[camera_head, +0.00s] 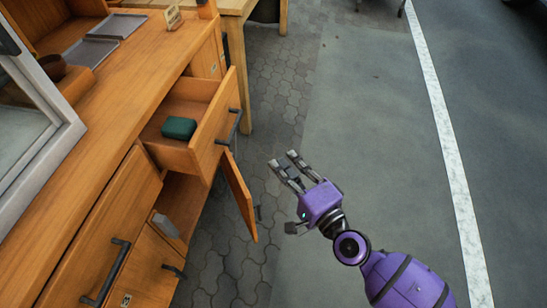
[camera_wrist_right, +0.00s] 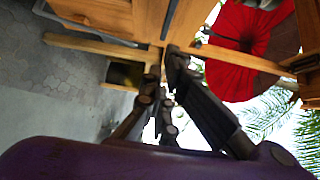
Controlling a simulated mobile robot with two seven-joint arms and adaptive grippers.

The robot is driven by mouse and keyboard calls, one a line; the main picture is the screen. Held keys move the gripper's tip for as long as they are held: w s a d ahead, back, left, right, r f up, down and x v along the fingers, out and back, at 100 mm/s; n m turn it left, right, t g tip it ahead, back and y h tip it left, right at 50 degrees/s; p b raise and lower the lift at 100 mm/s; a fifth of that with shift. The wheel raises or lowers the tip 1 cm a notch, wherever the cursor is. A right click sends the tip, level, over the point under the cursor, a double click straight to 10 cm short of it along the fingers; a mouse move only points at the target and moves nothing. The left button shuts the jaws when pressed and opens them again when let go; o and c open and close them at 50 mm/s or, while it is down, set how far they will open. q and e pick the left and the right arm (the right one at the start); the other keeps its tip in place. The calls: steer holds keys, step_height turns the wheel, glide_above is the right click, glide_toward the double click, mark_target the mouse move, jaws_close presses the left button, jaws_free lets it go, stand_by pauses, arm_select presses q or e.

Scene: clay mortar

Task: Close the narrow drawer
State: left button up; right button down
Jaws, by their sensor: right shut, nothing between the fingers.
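The narrow drawer (camera_head: 214,122) is pulled open from the wooden cabinet in the head view. Its front has a dark bar handle (camera_head: 230,127), and a dark green box-like item (camera_head: 179,128) lies inside. My right gripper (camera_head: 282,160) is shut and empty. In the head view it is to the right of the drawer front, apart from it, with its fingers pointing up and left. The fingers also show in the right wrist view (camera_wrist_right: 172,75). My left gripper is not in view.
Below the drawer, a cabinet door (camera_head: 239,196) stands open beside a compartment with a grey item (camera_head: 165,225). The wooden counter (camera_head: 95,110) holds grey trays (camera_head: 88,51). Paved floor (camera_head: 235,260) lies right of the cabinet. The right wrist view shows a red canopy-like shape (camera_wrist_right: 238,50).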

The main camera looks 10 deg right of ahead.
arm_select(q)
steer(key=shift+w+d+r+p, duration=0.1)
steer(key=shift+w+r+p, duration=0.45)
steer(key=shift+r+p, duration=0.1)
arm_select(e)
steer(key=s+a+x, duration=0.1)
steer(key=a+x, duration=0.1)
steer(key=x, duration=0.9)
steer(key=shift+a, duration=0.4)
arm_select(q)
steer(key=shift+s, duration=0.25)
arm_select(e)
steer(key=shift+w+a, duration=0.1)
steer(key=shift+w, duration=0.05)
steer(key=w+a, duration=0.1)
steer(key=a, duration=0.3)
steer(key=w+a, duration=0.1)
steer(key=a, duration=0.3)
steer(key=w+a, duration=0.1)
steer(key=a, duration=0.3)
steer(key=shift+w+p, duration=0.3)
steer(key=shift+w, duration=0.1)
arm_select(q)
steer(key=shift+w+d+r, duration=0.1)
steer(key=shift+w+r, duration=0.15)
arm_select(e)
steer(key=shift+a, duration=0.1)
